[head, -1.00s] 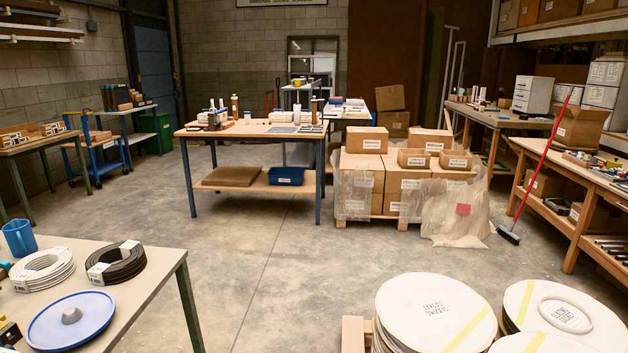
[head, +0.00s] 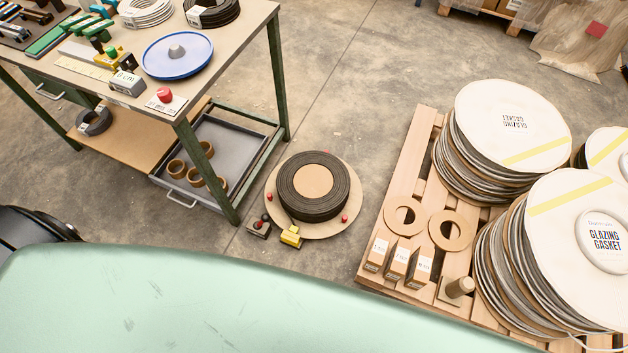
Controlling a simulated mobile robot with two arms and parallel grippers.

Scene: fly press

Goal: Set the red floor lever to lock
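On the floor stands a round wooden disc (head: 320,228) carrying a coil of dark gasket (head: 332,206). At its lower left edge is a small dark floor lever (head: 258,229) with a red knob, close beside a yellow pedal-like piece (head: 291,236). The lever is small in the view, and I cannot tell which position it is set to. Small red knobs also sit on the disc's rim. Neither of my grippers is in view.
A workbench (head: 110,58) with tools and a blue round plate (head: 177,55) stands at upper left, a grey tray (head: 225,140) on its lower shelf. A pallet (head: 408,168) with gasket stacks stands at right. The floor beyond the disc is clear.

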